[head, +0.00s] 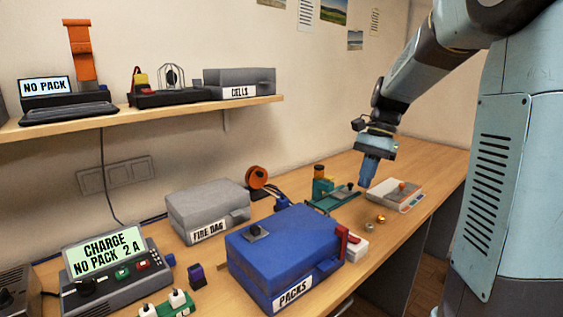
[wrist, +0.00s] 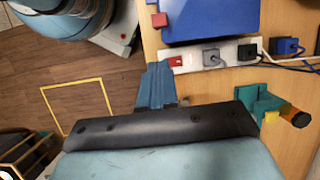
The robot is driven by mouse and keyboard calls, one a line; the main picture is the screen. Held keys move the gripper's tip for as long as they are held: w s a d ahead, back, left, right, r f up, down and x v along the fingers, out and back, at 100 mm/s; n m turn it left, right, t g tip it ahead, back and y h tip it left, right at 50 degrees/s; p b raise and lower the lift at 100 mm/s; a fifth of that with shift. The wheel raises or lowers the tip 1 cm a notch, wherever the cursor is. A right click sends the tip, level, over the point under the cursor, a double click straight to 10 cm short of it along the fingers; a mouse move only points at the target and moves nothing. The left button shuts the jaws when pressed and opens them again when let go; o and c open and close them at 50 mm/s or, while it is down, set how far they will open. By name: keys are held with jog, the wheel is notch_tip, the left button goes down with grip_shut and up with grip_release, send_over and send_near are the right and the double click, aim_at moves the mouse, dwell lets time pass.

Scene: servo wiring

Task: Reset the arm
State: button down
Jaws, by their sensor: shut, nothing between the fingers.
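My gripper (head: 368,172) hangs from my arm above the right part of the wooden bench in the head view. Its blue fingers point down and are shut with nothing between them. In the wrist view my gripper (wrist: 156,72) shows as blue fingers close together, near the bench edge. My arm comes in from the upper right of the head view, bent at the elbow. The gripper appears apart from the small green fixture (head: 328,190) and the white scale-like box (head: 397,194) near it.
A blue PACKS case (head: 285,255) and a grey FIRE BAG case (head: 207,210) stand on the bench (head: 425,160). A charger (head: 115,270) is at the front left. A shelf (head: 150,117) holds a NO PACK device and a CELLS box. A power strip (wrist: 235,52) lies beside the blue case.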

jog(key=s+a+r+n+t+h, duration=0.2)
jog(key=s+n+t, duration=0.25)
jog(key=s, duration=0.55)
jog(key=s+a+r+n+t+h, duration=0.1)
jog(key=s+n+t, duration=0.2)
jog(key=s+n, duration=0.5)
jog(key=w+d+f+m+g+y, duration=0.2)
jog(key=w+d+m+g, duration=0.15)
jog(key=w+m, duration=0.45)
jog(key=w+d+f+m+g+y, duration=0.15)
jog(key=w+m+g, duration=0.3)
jog(key=w, duration=0.75)
jog(key=shift+s+a+r+x, duration=0.25)
jog(key=shift+a+x, duration=0.1)
jog(key=shift+x, duration=1.55)
jog(key=shift+s+a+r+x, duration=0.1)
jog(key=shift+s+a+x, duration=0.15)
jog(key=shift+x, duration=1.6)
jog(key=shift+s+a+r+x, duration=0.2)
jog(key=shift+a+x, duration=0.2)
jog(key=shift+x, duration=1.5)
